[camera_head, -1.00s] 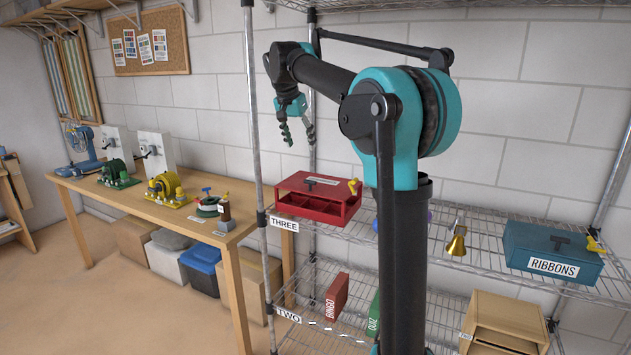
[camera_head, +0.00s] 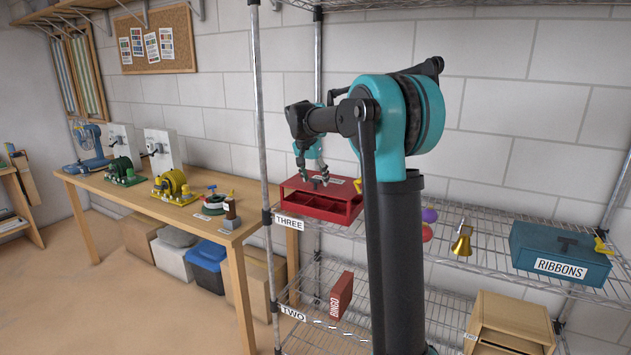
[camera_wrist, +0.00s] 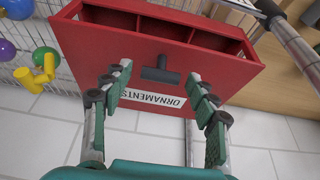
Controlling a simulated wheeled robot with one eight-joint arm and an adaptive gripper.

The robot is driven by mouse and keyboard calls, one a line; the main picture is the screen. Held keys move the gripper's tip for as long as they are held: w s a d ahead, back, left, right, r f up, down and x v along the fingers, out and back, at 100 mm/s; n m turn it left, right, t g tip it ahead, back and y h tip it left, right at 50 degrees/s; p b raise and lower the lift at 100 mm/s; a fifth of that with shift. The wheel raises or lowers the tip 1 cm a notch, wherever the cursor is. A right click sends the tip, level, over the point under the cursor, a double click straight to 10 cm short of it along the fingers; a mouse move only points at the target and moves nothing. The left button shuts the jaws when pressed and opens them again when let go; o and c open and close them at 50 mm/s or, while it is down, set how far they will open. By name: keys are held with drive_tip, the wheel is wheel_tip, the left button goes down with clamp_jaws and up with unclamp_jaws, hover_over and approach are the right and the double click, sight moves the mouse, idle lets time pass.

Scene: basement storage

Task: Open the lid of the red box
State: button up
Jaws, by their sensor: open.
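The red box (camera_head: 319,206) stands on the upper wire shelf marked THREE. Its side facing the head camera shows open compartments. In the wrist view the box's red top panel (camera_wrist: 70,42) fills the middle, with a dark T-shaped handle (camera_wrist: 160,75) and a white ORNAMENTS label (camera_wrist: 153,100). My gripper (camera_head: 320,182) points down at the top of the box. In the wrist view its fingers (camera_wrist: 161,92) are open, one on each side of the handle and label, with nothing between them.
A blue RIBBONS box (camera_head: 545,250), a brass bell (camera_head: 462,241) and purple and red balls (camera_head: 429,215) are on or by the same shelf to the right. A shelf post (camera_head: 262,120) stands close on the left. A wooden bench (camera_head: 150,207) with several devices is further left.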

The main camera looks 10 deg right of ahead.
drive_tip(key=shift+w+d+f, duration=0.15)
drive_tip(key=shift+w+f, duration=0.05)
drive_tip(key=shift+f, duration=0.4)
clamp_jaws()
